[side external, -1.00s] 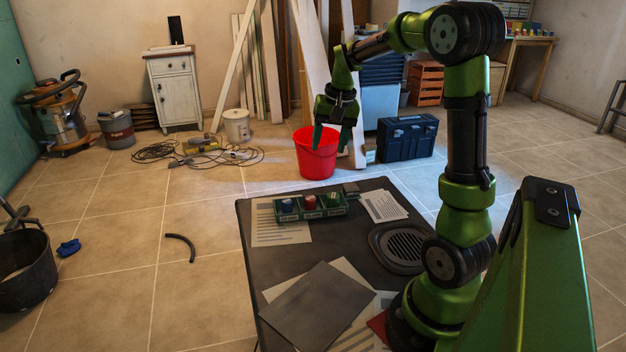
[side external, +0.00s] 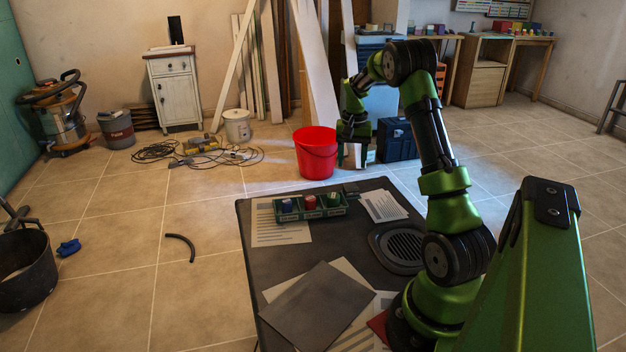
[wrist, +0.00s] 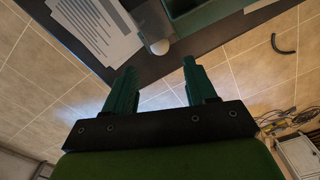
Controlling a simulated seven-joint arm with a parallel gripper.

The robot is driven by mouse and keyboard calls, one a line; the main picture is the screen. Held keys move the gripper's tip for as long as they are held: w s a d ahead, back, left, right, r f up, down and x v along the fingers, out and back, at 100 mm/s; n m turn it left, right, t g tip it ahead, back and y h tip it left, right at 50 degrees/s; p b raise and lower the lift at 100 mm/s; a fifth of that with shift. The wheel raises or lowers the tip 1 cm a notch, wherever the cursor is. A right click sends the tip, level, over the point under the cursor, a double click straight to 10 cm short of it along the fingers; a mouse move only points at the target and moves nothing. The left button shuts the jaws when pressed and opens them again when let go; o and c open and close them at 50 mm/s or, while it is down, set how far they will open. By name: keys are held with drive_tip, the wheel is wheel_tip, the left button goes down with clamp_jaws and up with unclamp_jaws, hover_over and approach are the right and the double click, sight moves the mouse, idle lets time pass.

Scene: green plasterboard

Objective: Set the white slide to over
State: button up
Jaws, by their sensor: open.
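A small grey block (wrist: 153,32) with a round white knob (wrist: 160,47) shows near the table edge in the wrist view; it looks like the white slide. In the side view a small grey block (side external: 350,188) sits at the table's far edge, right of the green tray; its knob is too small to make out there. My gripper (side external: 352,163) is open and empty, beyond the table's far edge and above floor level. In the wrist view its two green fingers (wrist: 160,82) are spread apart, with the knob ahead between their lines and not touched.
The green tray (side external: 311,214) holds blue, red and green pieces beside the block. Papers (side external: 384,206) and a round grille (side external: 404,248) lie on the dark table (side external: 335,249). A red bucket (side external: 315,153) stands on the floor left of my gripper.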

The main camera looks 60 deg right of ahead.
sight(350, 181)
wheel_tip(350, 181, down, 8)
drive_tip(key=shift+r, duration=0.1)
drive_tip(key=shift+c, duration=0.3)
clamp_jaws()
